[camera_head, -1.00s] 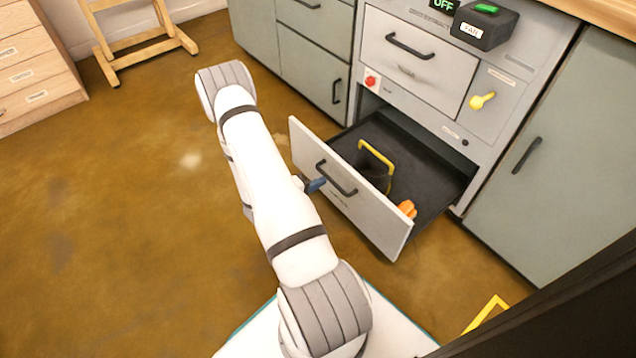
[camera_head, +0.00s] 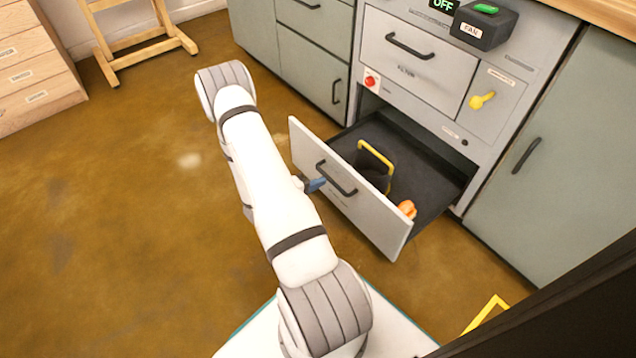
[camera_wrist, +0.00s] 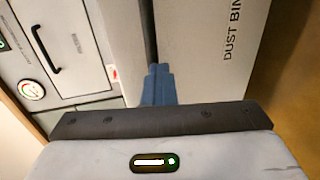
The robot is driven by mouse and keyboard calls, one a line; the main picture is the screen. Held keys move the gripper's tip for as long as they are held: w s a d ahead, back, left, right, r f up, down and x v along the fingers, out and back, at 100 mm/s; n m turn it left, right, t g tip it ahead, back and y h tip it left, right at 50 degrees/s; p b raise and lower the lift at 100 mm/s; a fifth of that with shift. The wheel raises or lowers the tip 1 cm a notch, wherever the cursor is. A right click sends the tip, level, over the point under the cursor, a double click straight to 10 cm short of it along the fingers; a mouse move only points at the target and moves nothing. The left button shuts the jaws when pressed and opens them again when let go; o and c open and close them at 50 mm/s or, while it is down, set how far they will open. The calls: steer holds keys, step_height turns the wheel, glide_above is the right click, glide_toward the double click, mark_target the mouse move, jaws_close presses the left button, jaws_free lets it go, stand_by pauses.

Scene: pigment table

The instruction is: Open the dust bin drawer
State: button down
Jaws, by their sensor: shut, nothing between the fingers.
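The dust bin drawer (camera_head: 375,222) stands pulled well out of the grey cabinet. Its front bears a dark bar handle (camera_head: 337,178). In the wrist view, the drawer front (camera_wrist: 195,50) reads "DUST BIN", and the dark handle (camera_wrist: 148,30) runs up from my fingertips. My gripper (camera_head: 316,185) has blue fingers close to the left end of the handle. In the wrist view my gripper (camera_wrist: 158,85) looks closed, with its tips at or very near the bar. Whether they touch it is unclear.
Inside the drawer are a dark bin with a yellow handle (camera_head: 376,155) and an orange object (camera_head: 407,209). Above are a closed drawer (camera_head: 412,62), a red button (camera_head: 371,81), a yellow lever (camera_head: 482,100) and a fan box (camera_head: 485,25).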

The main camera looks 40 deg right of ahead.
steer(key=c, duration=1.8)
jaws_free()
steer(key=p+v, duration=0.2)
steer(key=v, duration=0.5)
steer(key=shift+a+p, duration=0.3)
steer(key=shift+a, duration=0.1)
steer(key=shift+r, duration=0.1)
steer(key=s+a+r+m+g+y+p, duration=0.1)
steer(key=a+r+g+y+p, duration=0.15)
steer(key=r+p, duration=0.95)
steer(key=s+a+r+m+g+y+p, duration=0.1)
steer(key=a+r+m+g+y+p, duration=0.15)
steer(key=r, duration=1.85)
steer(key=s+a+r+n+t+y+p, duration=0.1)
steer(key=a+r+p, duration=0.5)
steer(key=r, duration=0.6)
steer(key=s+a+r+n+t+y+p, duration=0.2)
steer(key=a+r+t+y+p, duration=0.3)
steer(key=r, duration=0.7)
steer(key=s+a+r+n+t+y+p, duration=0.1)
steer(key=s+a+r+t+y+p, duration=0.2)
steer(key=a+r+p, duration=0.4)
step_height(320, 180, up, 6)
steer(key=shift+s+a+f+n+y+p, duration=0.1)
steer(key=shift+s+a+n+y+p, duration=0.25)
steer(key=shift+y+p, duration=0.45)
